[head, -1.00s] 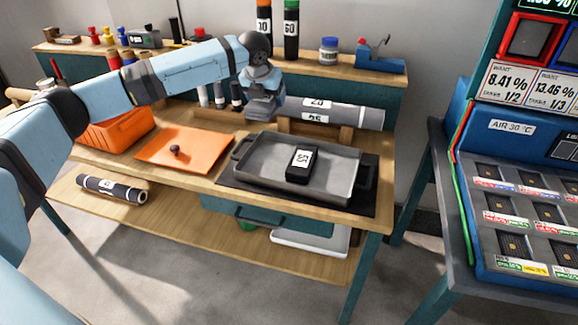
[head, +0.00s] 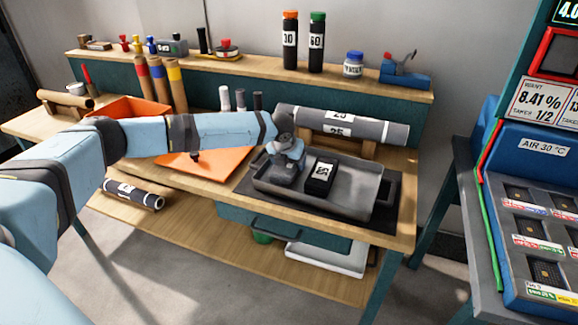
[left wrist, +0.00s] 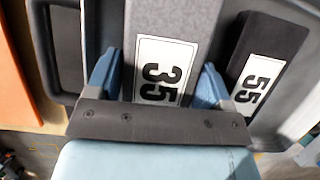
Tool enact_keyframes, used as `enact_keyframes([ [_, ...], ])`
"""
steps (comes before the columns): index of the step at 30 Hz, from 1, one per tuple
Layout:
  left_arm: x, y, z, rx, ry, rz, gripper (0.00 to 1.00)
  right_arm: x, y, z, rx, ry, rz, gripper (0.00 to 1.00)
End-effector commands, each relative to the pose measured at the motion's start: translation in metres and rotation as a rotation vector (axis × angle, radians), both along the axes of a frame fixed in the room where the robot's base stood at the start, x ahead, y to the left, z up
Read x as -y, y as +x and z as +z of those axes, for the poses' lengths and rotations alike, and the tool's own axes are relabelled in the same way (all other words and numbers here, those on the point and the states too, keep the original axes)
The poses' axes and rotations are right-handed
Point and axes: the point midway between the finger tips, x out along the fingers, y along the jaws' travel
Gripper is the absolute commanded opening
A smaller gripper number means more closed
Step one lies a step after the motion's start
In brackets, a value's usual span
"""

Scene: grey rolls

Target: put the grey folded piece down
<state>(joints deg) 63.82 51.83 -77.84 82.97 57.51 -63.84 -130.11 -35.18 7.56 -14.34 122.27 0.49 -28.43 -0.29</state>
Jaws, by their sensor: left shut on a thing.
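The grey folded piece (left wrist: 172,30), with a white label reading 35, is between the fingers of my left gripper (left wrist: 160,72) in the left wrist view. My left gripper (head: 286,160) is shut on it, low over the left end of the grey metal tray (head: 352,200) in the head view. I cannot tell whether the grey piece touches the tray floor. My right gripper is not in view.
The tray stands on a dark mat (head: 385,218) on the wooden bench. An orange sheet (head: 205,162) with a dark knob is to the left. The tray's right part is free.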

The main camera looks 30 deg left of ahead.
Motion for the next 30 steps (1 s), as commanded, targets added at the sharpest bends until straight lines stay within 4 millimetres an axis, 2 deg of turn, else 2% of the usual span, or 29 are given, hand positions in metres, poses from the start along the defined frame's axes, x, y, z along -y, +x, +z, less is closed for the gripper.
enact_keyframes([
  [1,0.0,0.0,-0.008,0.0,0.0,-0.001,0.47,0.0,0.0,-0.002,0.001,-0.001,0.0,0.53],
  [3,0.001,0.0,-0.012,0.0,-0.001,0.0,0.47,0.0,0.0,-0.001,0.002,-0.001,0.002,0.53],
  [12,0.0,0.0,-0.012,0.0,-0.001,0.0,0.47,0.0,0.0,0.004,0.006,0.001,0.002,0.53],
  [13,0.0,0.0,-0.013,0.0,-0.001,0.0,0.77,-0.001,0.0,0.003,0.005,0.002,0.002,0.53],
  [16,0.0,0.0,-0.013,0.0,-0.001,0.0,0.99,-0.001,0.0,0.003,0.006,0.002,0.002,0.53],
  [25,0.0,0.0,-0.012,0.001,0.0,0.0,1.0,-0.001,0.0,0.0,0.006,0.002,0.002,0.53],
  [30,0.001,-0.007,0.01,0.002,-0.002,0.0,1.0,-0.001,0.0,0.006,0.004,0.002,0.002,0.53],
])
